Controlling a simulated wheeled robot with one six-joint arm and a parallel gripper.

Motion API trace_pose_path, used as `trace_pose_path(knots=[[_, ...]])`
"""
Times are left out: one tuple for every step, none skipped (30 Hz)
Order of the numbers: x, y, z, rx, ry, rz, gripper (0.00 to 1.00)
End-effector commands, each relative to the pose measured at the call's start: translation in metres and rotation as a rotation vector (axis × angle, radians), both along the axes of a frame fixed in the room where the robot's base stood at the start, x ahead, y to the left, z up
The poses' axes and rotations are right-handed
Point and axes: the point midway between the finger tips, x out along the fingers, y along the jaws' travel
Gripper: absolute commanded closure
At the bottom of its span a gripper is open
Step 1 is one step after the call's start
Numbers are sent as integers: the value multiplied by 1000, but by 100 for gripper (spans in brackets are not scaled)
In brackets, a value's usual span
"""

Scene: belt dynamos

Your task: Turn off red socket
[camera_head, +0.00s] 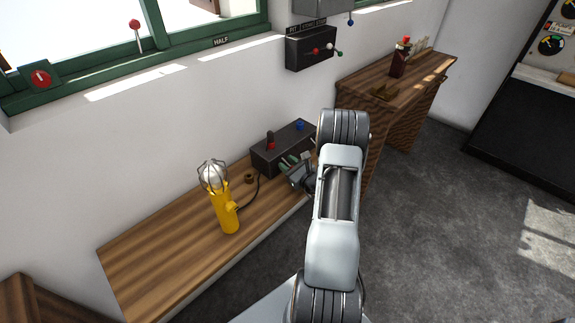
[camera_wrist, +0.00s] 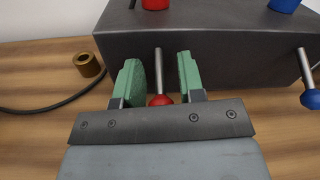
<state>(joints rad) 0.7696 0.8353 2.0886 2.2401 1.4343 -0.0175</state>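A dark box (camera_head: 283,154) sits on the wooden bench against the wall. Its top carries a red socket (camera_wrist: 155,4) and a blue socket (camera_wrist: 284,5). In the wrist view, a metal lever with a red ball (camera_wrist: 160,100) sticks out of the box's front below the red socket, ball end low. A similar lever with a blue ball (camera_wrist: 312,99) is to the right. My gripper (camera_wrist: 159,68) is open, its green fingers on either side of the red lever with gaps to it. In the head view my gripper (camera_head: 290,168) is at the box's front, and my arm hides part of it.
A yellow caged lamp (camera_head: 227,210) stands on the bench (camera_head: 160,255) left of the box, with a dark cable running toward the box. A brass ring (camera_wrist: 87,64) lies left of my gripper. A wall box with small levers (camera_head: 311,47) hangs above.

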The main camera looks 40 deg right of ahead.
Motion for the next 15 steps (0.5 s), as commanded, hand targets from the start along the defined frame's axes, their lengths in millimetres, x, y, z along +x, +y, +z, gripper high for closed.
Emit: trace_pose_path(knots=[[0,0,0,0,0,0,69],[0,0,0,0,0,0,72],[0,0,0,0,0,0,75],[0,0,0,0,0,0,78],[0,0,0,0,0,0,81],[0,0,0,0,0,0,85],[0,0,0,0,0,0,88],[0,0,0,0,0,0,91],[0,0,0,0,0,0,95],[0,0,0,0,0,0,97],[0,0,0,0,0,0,100],[0,0,0,0,0,0,100],[0,0,-1,0,-2,0,100],[0,0,-2,1,-6,0,100],[0,0,-5,2,-16,0,100]])
